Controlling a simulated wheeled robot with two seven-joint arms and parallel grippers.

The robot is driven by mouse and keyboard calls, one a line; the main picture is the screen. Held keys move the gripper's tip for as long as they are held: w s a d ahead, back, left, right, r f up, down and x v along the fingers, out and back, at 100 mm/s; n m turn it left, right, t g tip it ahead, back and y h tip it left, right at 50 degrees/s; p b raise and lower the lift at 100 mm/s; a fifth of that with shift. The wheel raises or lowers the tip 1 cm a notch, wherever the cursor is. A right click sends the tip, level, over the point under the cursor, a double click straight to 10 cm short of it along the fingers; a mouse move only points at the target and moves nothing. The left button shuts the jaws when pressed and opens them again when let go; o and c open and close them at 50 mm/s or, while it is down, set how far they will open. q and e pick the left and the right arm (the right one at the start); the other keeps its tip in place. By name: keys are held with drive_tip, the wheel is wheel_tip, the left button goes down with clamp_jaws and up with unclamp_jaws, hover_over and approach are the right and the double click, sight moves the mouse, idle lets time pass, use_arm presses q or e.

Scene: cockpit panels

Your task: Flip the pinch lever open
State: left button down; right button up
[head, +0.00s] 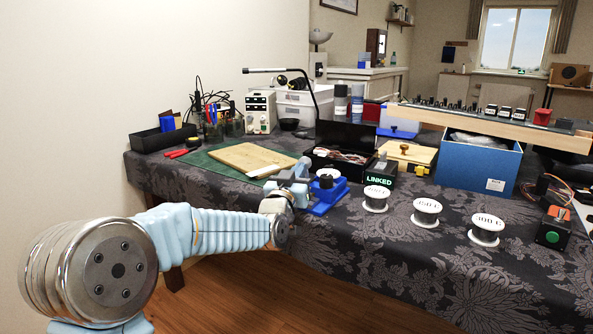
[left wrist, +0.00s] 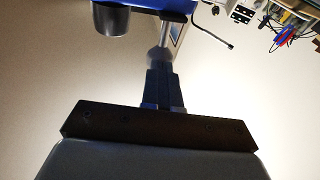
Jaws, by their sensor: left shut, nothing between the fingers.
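In the left wrist view my left gripper (left wrist: 163,82) is shut and empty. A rounded grey tip (left wrist: 160,57) shows just beyond its fingers, below the blue body (left wrist: 150,4); I cannot tell whether they touch. My right gripper is out of view.
Labelled white spools (head: 427,212) stand to the right of the fixture. A black box marked LINKED (head: 379,181) stands behind it. A wooden board (head: 253,158) on a green mat lies to the left. A green-button box (head: 553,232) is at far right.

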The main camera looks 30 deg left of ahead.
sight(309, 158)
use_arm(q)
drive_tip(key=shift+w+r+m+g+h+p, duration=0.15)
drive_tip(key=shift+w+r+g+p, duration=0.1)
drive_tip(key=shift+r+g+p, duration=0.25)
drive_tip(key=shift+w+r+m+g+h+p, duration=0.2)
drive_tip(key=shift+r+g+p, duration=0.15)
drive_tip(key=shift+p, duration=0.2)
drive_tip(key=shift+w, duration=0.75)
drive_tip(key=shift+w+d+r+b, duration=0.1)
drive_tip(key=shift+w+r+b, duration=0.15)
drive_tip(key=shift+w, duration=0.3)
drive_tip(key=shift+w+d+r+b, duration=0.1)
drive_tip(key=shift+w+r, duration=0.1)
drive_tip(key=shift+w, duration=0.3)
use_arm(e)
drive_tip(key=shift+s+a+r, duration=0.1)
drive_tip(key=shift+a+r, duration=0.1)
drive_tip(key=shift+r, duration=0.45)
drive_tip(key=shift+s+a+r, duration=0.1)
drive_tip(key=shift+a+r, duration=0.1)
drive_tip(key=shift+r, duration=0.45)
